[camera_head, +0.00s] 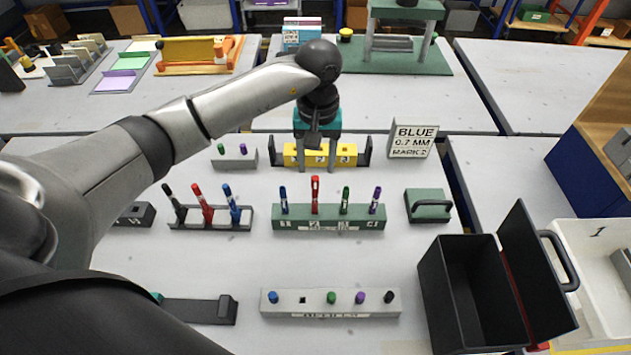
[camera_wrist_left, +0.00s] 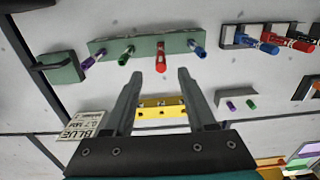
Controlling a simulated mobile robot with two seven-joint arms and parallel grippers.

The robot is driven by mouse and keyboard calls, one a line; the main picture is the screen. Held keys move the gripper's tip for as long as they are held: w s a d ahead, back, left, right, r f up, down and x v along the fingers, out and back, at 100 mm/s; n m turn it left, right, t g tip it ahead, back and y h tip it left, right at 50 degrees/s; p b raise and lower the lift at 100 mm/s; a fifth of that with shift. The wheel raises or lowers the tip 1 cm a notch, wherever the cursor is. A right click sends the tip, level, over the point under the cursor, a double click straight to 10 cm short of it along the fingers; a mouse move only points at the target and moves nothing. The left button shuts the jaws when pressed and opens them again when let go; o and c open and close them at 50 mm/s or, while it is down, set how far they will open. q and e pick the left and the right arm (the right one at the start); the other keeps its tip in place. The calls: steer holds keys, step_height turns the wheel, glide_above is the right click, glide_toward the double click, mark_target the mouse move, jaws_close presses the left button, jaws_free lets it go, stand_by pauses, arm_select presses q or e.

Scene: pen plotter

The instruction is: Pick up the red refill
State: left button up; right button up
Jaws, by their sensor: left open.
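A red refill-like stick (camera_head: 315,190) stands upright in the second place of the green numbered block (camera_head: 290,224); it rises higher than the blue, green and purple ones beside it. In the left wrist view the red stick (camera_wrist_left: 161,60) shows ahead of the fingers, between their lines, apart from them. My left gripper (camera_head: 316,170) points down, open and empty, behind the green block and in front of the yellow block. In the left wrist view its two fingers (camera_wrist_left: 160,75) are spread. My right gripper is not in view.
A pen rack (camera_head: 240,227) with black, red and blue pens stands left of the green block. A grey rack (camera_head: 345,311) with coloured caps and one empty hole is nearer. A yellow numbered block (camera_head: 290,158), a sign (camera_head: 412,138) and an open black box (camera_head: 455,270) stand around.

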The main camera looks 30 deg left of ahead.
mark_target(315, 178)
arm_select(q)
steer(key=shift+a+f, duration=0.15)
steer(key=shift+f, duration=2.85)
steer(key=shift+c, duration=0.3)
jaws_close()
